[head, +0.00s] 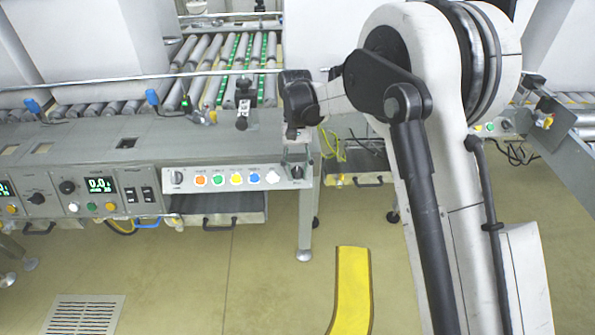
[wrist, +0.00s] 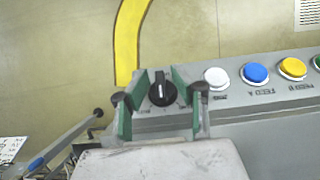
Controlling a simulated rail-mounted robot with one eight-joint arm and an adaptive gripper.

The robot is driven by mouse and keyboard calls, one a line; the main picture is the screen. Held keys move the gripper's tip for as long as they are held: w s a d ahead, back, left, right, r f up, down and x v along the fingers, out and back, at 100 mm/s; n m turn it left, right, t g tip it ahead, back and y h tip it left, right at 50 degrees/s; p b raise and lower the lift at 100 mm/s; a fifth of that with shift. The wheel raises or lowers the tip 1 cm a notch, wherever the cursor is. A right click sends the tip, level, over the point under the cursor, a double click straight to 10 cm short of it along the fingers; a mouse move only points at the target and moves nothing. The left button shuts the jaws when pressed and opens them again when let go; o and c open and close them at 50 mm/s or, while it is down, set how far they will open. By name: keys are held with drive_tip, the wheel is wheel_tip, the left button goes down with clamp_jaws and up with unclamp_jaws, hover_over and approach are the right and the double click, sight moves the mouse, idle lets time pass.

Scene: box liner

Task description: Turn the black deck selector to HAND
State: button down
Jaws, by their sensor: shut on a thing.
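The black deck selector (head: 296,172) is the round knob at the right end of the white button panel (head: 235,179). In the wrist view the selector (wrist: 162,91) shows a white pointer line running roughly up and down the picture. My gripper (wrist: 160,80) has its fingers on either side of the knob and is shut on it. In the head view my gripper (head: 297,143) comes down on the panel's right end from above. The lettering by the selector is too small or covered to read, so the position it points to cannot be told.
A white button (head: 272,176) sits beside the selector, followed by blue, yellow, green and orange ones. Another black knob (head: 177,178) is at the panel's left end. A control box with a lit display (head: 101,186) stands further left. Floor in front is clear around a yellow strip (head: 352,290).

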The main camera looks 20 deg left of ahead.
drive_tip(key=shift+h, duration=0.3)
drive_tip(key=n+t+h+p, duration=0.1)
drive_tip(key=n+h, duration=0.1)
drive_tip(key=shift+a+t+h, duration=0.1)
drive_tip(key=shift+t+h, duration=0.2)
drive_tip(key=shift+n+t+h+p, duration=0.6)
drive_tip(key=shift+n+h+p, duration=0.2)
drive_tip(key=shift+p, duration=0.05)
drive_tip(key=c, duration=1.8)
unclamp_jaws()
